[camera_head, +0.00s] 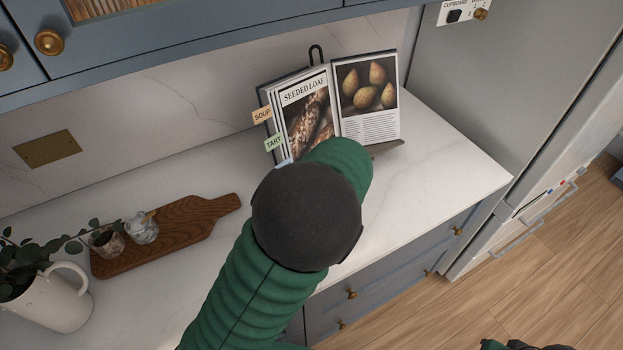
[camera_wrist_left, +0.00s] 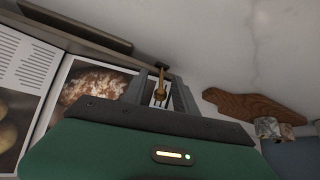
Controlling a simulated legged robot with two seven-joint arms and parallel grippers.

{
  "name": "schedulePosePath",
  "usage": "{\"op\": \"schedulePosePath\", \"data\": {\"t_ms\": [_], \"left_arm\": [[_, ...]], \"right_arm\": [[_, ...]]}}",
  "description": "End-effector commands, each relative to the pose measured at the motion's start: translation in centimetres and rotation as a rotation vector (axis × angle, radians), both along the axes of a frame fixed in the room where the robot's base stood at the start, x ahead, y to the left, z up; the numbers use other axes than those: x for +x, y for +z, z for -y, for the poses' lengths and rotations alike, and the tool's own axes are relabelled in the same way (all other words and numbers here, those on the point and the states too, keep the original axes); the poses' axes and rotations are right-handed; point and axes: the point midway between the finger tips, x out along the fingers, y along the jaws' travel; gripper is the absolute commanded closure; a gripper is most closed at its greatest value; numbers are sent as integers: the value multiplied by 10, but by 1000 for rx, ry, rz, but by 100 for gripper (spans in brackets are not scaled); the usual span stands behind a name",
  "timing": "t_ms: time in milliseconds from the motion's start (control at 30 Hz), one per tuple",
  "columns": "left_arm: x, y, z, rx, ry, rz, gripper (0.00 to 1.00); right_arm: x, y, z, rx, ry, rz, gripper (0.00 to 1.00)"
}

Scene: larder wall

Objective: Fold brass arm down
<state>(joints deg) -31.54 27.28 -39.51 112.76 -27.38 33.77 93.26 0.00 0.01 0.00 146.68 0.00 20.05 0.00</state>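A cookbook (camera_head: 365,110) stands open on a dark stand (camera_head: 386,147) on the counter. In the left wrist view, a thin brass arm (camera_wrist_left: 159,88) with a dark mount at its end shows beside the book page (camera_wrist_left: 88,82). My left gripper (camera_wrist_left: 160,82) has its two fingers on either side of the brass arm, with gaps visible, so it looks open around it. In the head view, my green left arm and its dark joint hide this gripper and the brass arm. A dark piece of my right arm shows at the bottom edge; its fingers cannot be made out.
A wooden board (camera_head: 180,235) with a small cup (camera_head: 107,241) and a glass (camera_head: 142,228) lies to the left. A white jug (camera_head: 52,300) with leaves stands at the far left. The countertop (camera_head: 455,160) right of the book is clear. A fridge (camera_head: 560,170) stands at the right.

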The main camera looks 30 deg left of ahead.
Motion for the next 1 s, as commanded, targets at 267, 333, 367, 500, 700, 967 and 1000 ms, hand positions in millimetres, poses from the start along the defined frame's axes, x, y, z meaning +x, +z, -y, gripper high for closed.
{"op": "schedulePosePath", "data": {"t_ms": [267,333,367,500,700,967,1000], "left_arm": [[-10,50,34,-3,-7,6,66],[-14,67,45,-3,-5,5,66],[-16,74,50,-4,-6,5,66],[-23,105,71,-4,-5,3,66],[-30,131,88,-1,-2,-1,66],[-31,135,91,1,-1,-2,66],[-31,135,91,1,-1,-2,66]], "right_arm": [[0,3,0,0,0,0,64],[0,4,0,0,0,0,64],[0,5,0,0,0,0,64],[0,6,0,0,0,0,64],[0,7,0,0,0,0,64],[0,7,0,0,0,0,64],[0,7,0,0,0,0,64]]}}
